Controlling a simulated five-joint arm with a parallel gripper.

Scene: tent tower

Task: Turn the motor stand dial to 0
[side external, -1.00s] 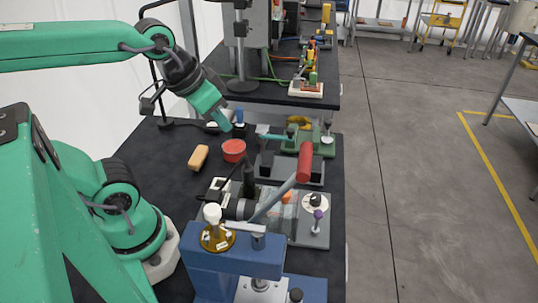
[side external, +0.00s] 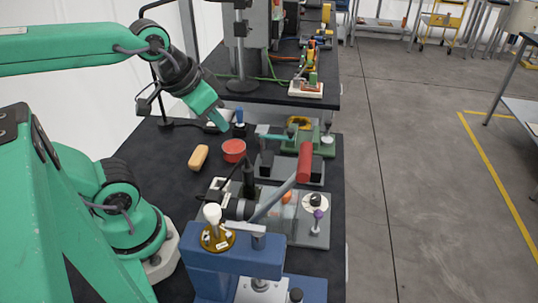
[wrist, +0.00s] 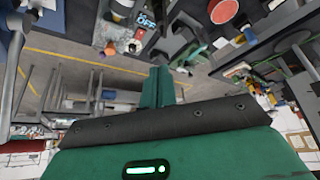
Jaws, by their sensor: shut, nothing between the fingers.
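The motor stand (side external: 308,240) is a grey plate at the middle right of the bench, behind the blue press in the side view. Its dial (side external: 316,201) is a white disc with a dark knob, near the plate's right edge. The dial's pointer and numbers are too small to read. My gripper (side external: 224,124) is shut and empty, above the far part of the bench, to the left of and beyond the dial and well apart from it. In the wrist view its closed fingers (wrist: 157,84) point away from the camera. I cannot make out the dial setting there.
A blue press (side external: 232,258) with a raised red-handled lever (side external: 305,162) stands in front of and partly over the stand. A purple-topped knob (side external: 318,214) is close to the dial. A red round tub (side external: 234,150) and an orange block (side external: 199,157) lie below my gripper.

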